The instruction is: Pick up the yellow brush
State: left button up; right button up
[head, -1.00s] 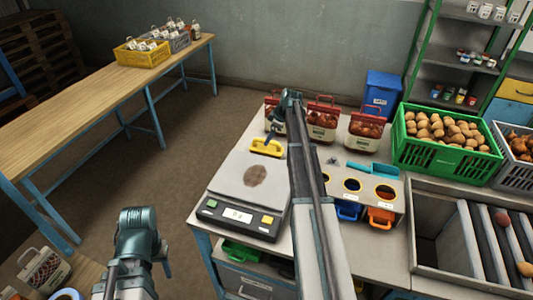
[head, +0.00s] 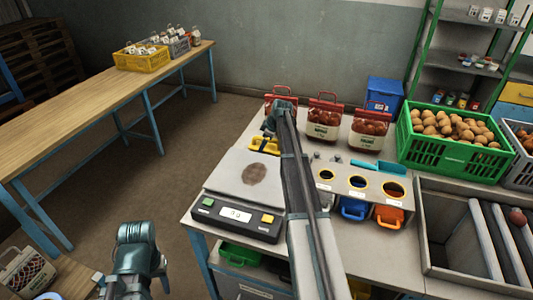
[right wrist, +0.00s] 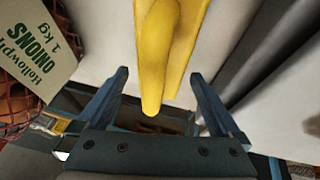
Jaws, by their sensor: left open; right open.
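The yellow brush (head: 258,144) lies on the table at the back of the scale, partly hidden by my right gripper. In the right wrist view its long yellow handle (right wrist: 157,60) runs between the two spread fingers of my right gripper (right wrist: 159,76). That gripper is open, and I see a gap on both sides of the handle. In the head view the right arm reaches from the bottom centre up to the brush. My left gripper (head: 132,272) is open and empty at the lower left, far from the brush.
The scale (head: 236,215) is in front of the brush. Red-topped produce packs (head: 322,120) stand behind and right. A holed block (head: 358,184) with coloured bins and a green potato crate (head: 408,160) are to the right. A wooden table (head: 90,110) is at left.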

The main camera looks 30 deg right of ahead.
jog(key=shift+b+x, duration=0.35)
jog(key=shift+x, duration=0.6)
pick_arm(q)
jog(key=shift+f, duration=0.75)
pick_arm(e)
jog(key=shift+r, duration=0.1)
jog(key=c, duration=1.3)
pick_arm(q)
jog(key=shift+r, duration=0.15)
pick_arm(e)
jog(key=shift+r, duration=0.15)
jog(key=shift+c, duration=0.2)
notch_tip(320, 180, up, 10)
jog(key=p, duration=1)
pick_arm(q)
notch_tip(320, 180, up, 10)
